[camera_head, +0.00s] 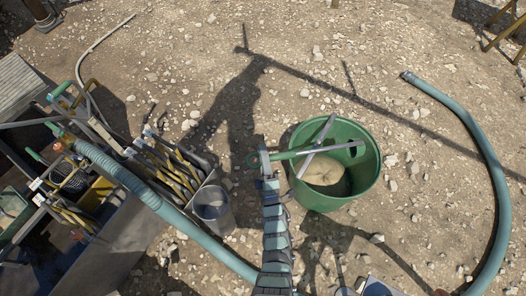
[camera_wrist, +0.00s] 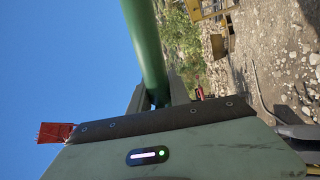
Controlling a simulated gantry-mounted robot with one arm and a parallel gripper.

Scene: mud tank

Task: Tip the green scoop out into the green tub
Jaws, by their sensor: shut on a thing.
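The green tub (camera_head: 370,176) stands on the stony ground right of my arm in the head view. A rounded tan mass (camera_head: 323,172) shows inside it; I cannot tell whether it is mud or part of the scoop. My gripper (camera_head: 267,160) is at the tub's left rim, shut on the green handle of the scoop (camera_head: 290,154). The scoop's bowl cannot be made out clearly.
A grey bucket (camera_head: 212,207) stands left of my arm beside a rack of tools (camera_head: 170,170). A blue-green hose (camera_head: 125,178) runs by the rack. Another hose (camera_head: 490,170) curves right of the tub. The stony ground beyond the tub is mostly free.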

